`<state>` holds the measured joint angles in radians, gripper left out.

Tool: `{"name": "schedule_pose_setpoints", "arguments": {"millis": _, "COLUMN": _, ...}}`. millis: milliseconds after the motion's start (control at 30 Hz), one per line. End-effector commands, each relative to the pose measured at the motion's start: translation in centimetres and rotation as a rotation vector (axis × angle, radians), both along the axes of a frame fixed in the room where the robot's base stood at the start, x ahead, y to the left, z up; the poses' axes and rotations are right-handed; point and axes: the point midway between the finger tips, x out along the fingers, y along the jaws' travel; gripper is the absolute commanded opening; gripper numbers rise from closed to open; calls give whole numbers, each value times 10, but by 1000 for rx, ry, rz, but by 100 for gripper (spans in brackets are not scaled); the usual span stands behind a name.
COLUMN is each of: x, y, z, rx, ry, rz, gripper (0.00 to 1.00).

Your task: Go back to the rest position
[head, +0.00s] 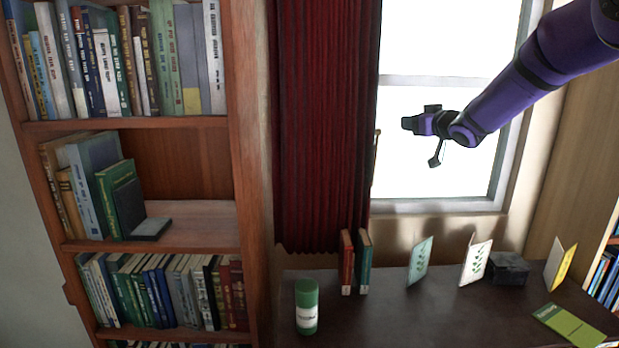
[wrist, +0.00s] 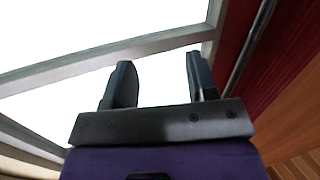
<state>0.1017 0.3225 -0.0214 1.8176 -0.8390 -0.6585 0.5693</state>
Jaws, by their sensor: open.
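My gripper (head: 421,124) is at the end of my purple arm, which reaches in from the upper right in the head view. It is raised in front of the bright window, well above the dark table. In the wrist view, the two dark fingers of my gripper (wrist: 158,82) stand apart with nothing between them. The window frame and the red curtain show behind them.
A bookshelf (head: 245,160) stands at the left, beside a red curtain (head: 318,120). The dark table (head: 375,320) below holds a green canister (head: 306,307), two upright books (head: 364,263), standing cards (head: 420,262), a dark box (head: 508,269) and a green booklet (head: 569,325).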

Motion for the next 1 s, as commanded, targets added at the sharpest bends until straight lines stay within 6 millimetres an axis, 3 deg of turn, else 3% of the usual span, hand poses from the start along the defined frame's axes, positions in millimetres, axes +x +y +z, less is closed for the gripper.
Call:
{"name": "schedule_pose_setpoints", "arguments": {"millis": 33, "x": -16, "y": -3, "z": 14, "rx": -13, "ry": 14, "rz": -48, "gripper": 52}}
{"name": "schedule_pose_setpoints", "arguments": {"millis": 200, "x": -70, "y": -16, "z": 37, "rx": -47, "ry": 100, "rz": -204, "gripper": 52}}
{"name": "schedule_pose_setpoints", "arguments": {"millis": 467, "x": -171, "y": -30, "z": 47, "rx": -77, "ry": 282, "rz": -385, "gripper": 52}}
{"name": "schedule_pose_setpoints", "arguments": {"millis": 667, "x": -259, "y": -32, "z": 35, "rx": -84, "ry": 459, "rz": -468, "gripper": 52}}
{"name": "schedule_pose_setpoints", "arguments": {"millis": 1000, "x": -418, "y": -15, "z": -15, "rx": -81, "ry": 797, "rz": -476, "gripper": 52}}
